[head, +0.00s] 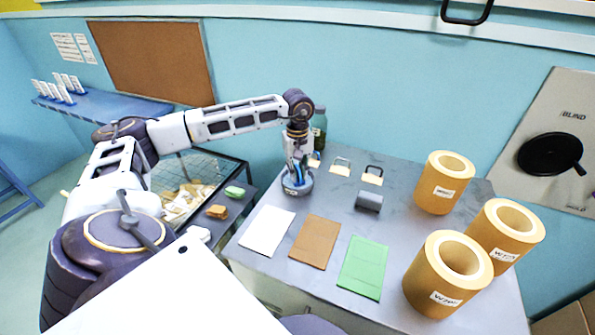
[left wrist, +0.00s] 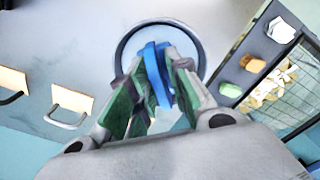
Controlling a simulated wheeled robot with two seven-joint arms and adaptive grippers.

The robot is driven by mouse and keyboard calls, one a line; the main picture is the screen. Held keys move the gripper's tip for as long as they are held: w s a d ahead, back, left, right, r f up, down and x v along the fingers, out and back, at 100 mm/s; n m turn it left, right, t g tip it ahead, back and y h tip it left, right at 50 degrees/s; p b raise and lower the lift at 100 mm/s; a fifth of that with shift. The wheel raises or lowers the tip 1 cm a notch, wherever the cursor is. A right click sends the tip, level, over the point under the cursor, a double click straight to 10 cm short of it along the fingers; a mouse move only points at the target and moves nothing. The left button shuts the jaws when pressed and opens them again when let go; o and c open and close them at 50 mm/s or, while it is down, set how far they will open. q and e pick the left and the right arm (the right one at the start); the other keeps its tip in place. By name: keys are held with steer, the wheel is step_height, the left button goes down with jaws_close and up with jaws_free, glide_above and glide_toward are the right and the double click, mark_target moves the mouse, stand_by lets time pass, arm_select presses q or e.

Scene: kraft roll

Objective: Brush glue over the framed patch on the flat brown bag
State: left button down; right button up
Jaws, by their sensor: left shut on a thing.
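The flat brown bag (head: 315,242) lies on the grey table between a white sheet and a green one; I cannot make out the framed patch on it. A round glue pot (head: 297,186) stands toward the back left of the table. My left gripper (head: 297,170) is over the pot, pointing down, shut on the blue brush handle. In the left wrist view the blue brush (left wrist: 157,75) sits between the green finger pads, with the round pot (left wrist: 196,48) beneath it. The bristles are hidden. My right gripper is not in view.
A white sheet (head: 266,231) and green sheet (head: 363,268) flank the bag. Large kraft rolls (head: 436,282) stand at the right. Behind are two padlock-shaped pieces (head: 372,176), a grey cylinder (head: 369,201) and a green bottle (head: 319,130). A wire-mesh tray (head: 232,168) is left of the table.

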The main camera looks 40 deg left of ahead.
mark_target(297, 169)
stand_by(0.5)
arm_select(q)
steer(key=shift+r+p, duration=1.9)
steer(key=shift+r, duration=1.65)
steer(key=shift+f, duration=0.1)
